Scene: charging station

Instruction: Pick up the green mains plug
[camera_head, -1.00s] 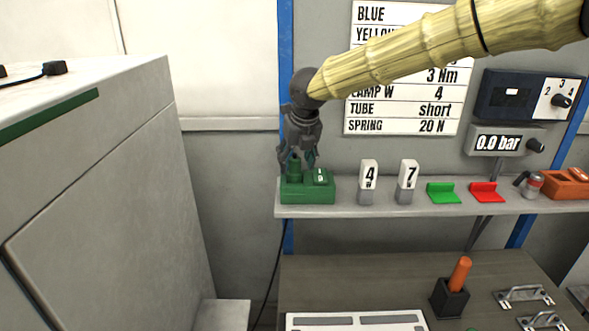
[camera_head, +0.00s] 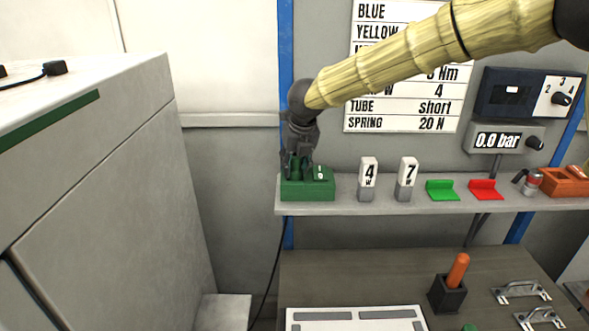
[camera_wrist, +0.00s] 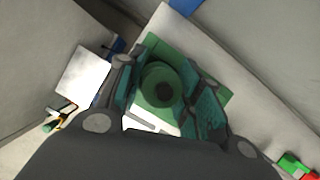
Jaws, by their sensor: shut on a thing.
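The green mains plug (camera_wrist: 160,84) is a round green body with a dark centre, seen from above in the wrist view. It stands upright in the green block (camera_head: 308,191) at the left end of the shelf. My gripper (camera_head: 297,167) points down over the block, with its fingers around the plug. In the wrist view, my gripper (camera_wrist: 163,92) has teal finger pads on both sides of the plug and is shut on it. In the head view the fingers mostly hide the plug. The green block also shows beneath the plug in the wrist view (camera_wrist: 152,44).
The shelf (camera_head: 420,208) also carries the number 4 block (camera_head: 368,172), the number 7 block (camera_head: 407,172), a green holder (camera_head: 442,191) and a red holder (camera_head: 486,190). A grey cabinet (camera_head: 110,190) stands at the left. A dark cable (camera_head: 275,265) hangs below the shelf's left end.

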